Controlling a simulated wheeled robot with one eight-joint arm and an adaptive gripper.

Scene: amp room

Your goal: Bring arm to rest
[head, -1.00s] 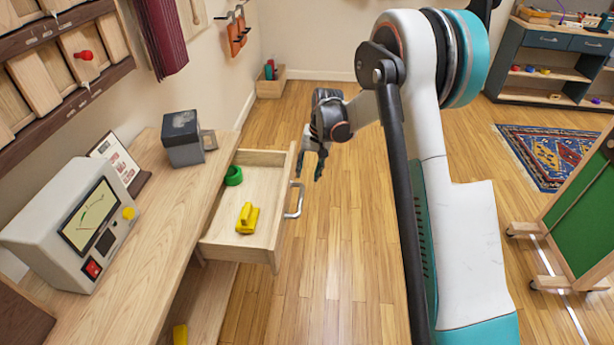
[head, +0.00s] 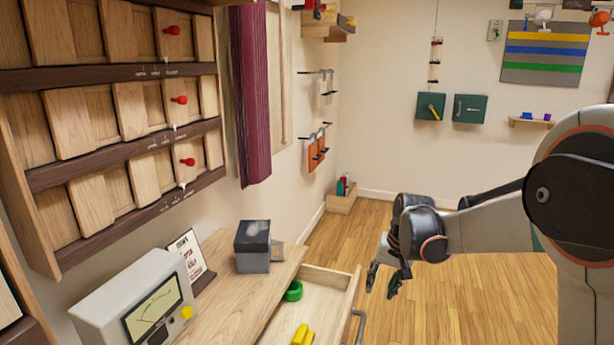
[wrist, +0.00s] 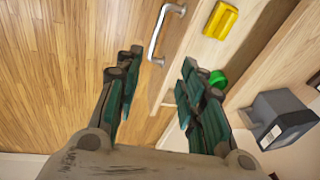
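My gripper (head: 381,281) hangs at the end of my arm, right of the open drawer (head: 346,292) in the head view. Its fingers point down and stand apart. In the wrist view my gripper (wrist: 150,100) shows two dark green fingers spread with nothing between them. The drawer's metal handle (wrist: 164,32) lies beyond the fingers, and they appear apart from it. My arm reaches in from the right of the head view.
The drawer holds a green ring (head: 293,290) and a yellow piece (head: 302,335). A grey box (head: 253,248) and a meter (head: 140,305) stand on the wooden bench (head: 230,305). A wall rack (head: 120,120) is at left. Open floor (head: 480,300) lies right of the drawer.

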